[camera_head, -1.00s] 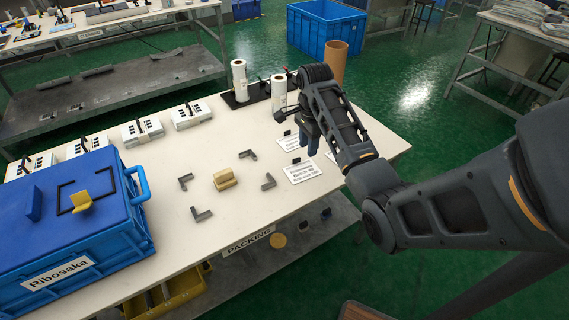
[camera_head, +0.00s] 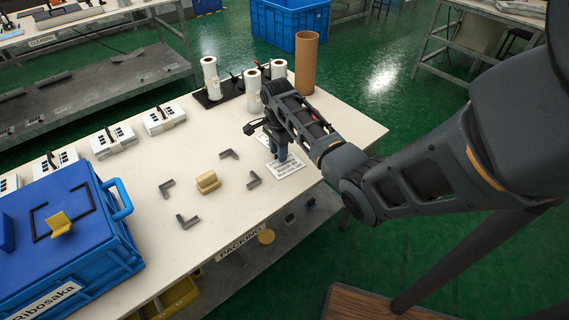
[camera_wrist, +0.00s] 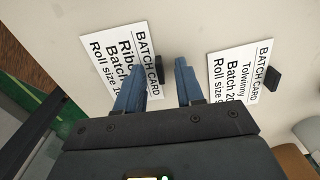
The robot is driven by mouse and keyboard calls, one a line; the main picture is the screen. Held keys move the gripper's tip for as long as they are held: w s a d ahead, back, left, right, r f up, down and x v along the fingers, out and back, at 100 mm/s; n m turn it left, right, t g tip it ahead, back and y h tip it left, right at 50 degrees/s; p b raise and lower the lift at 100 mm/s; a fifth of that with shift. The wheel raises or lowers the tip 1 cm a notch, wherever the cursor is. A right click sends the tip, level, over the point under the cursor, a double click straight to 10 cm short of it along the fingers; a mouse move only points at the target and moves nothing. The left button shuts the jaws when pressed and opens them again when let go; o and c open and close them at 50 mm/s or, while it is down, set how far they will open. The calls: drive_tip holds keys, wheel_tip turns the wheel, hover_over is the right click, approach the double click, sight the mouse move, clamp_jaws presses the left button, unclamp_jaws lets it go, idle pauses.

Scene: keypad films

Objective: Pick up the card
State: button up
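Two white batch cards with black print lie on the packing table, each with a small black block at its title edge. The "Ribo..." card (camera_wrist: 100,55) is at left in the wrist view and shows below my gripper in the head view (camera_head: 288,170). The "Tolwinny" card (camera_wrist: 232,70) is at right in the wrist view. In the head view my arm hides much of it. My gripper (camera_wrist: 159,72) is open, pointing down, its blue fingers on either side of the first card's black block (camera_wrist: 159,66). The left finger covers part of that card. Contact cannot be told.
On the table (camera_head: 225,215) are a yellow block (camera_head: 207,182) among grey corner brackets, white rolls (camera_head: 211,78) on a black stand, a brown tube (camera_head: 306,62) and a blue Ribosaka crate (camera_head: 65,245). The table front between bracket and card is clear.

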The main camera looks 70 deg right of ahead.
clamp_jaws()
idle(0.3)
idle(0.4)
